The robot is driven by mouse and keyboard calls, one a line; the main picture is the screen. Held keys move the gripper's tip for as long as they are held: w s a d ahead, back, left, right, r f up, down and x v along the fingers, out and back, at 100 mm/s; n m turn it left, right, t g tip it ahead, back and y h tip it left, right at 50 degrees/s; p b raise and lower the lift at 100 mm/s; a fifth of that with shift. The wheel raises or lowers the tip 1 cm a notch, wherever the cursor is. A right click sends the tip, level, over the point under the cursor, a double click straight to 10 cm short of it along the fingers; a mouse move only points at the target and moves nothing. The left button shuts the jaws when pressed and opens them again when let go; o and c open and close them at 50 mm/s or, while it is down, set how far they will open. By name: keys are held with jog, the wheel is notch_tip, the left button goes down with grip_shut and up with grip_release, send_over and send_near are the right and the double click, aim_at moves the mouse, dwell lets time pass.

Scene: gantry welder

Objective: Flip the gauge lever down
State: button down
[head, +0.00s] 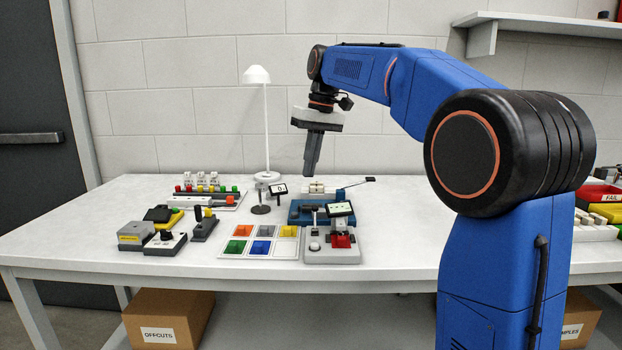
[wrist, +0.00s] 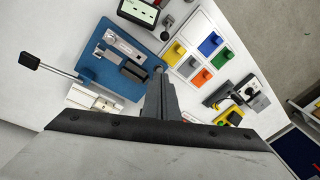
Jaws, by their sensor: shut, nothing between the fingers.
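My gripper (head: 311,168) hangs above the back middle of the table, pointing down, its fingers together and empty. In the wrist view its fingers (wrist: 163,85) reach over the edge of a blue fixture (wrist: 90,68). A thin lever with a black end (head: 370,179) sticks out to the right behind the blue fixture (head: 296,216); it also shows in the wrist view (wrist: 29,61), apart from the fingers. A small upright lever on a dark base (head: 205,222) stands at the left. No label shows which lever is the gauge's.
A grey device with a tilted screen (head: 331,254) stands in front of the blue fixture. A tray of coloured squares (head: 230,255) lies left of it.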

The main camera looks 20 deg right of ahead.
aim_at(315, 217)
jog(key=f, duration=0.3)
jog(key=a+f, duration=0.1)
jog(key=f, duration=0.4)
jog(key=shift+w+a+f, duration=0.15)
jog(key=shift+a+f, duration=0.15)
jog(key=shift+f, duration=0.05)
jog(key=shift+s+d+r, duration=0.15)
jog(key=shift+s+d, duration=0.05)
jog(key=shift+s, duration=0.4)
jog(key=shift+s+d+r, duration=0.15)
jog(key=shift+s, duration=0.5)
jog(key=shift+s+d+r, duration=0.15)
jog(key=shift+s+d, duration=0.05)
jog(key=shift+s, duration=0.4)
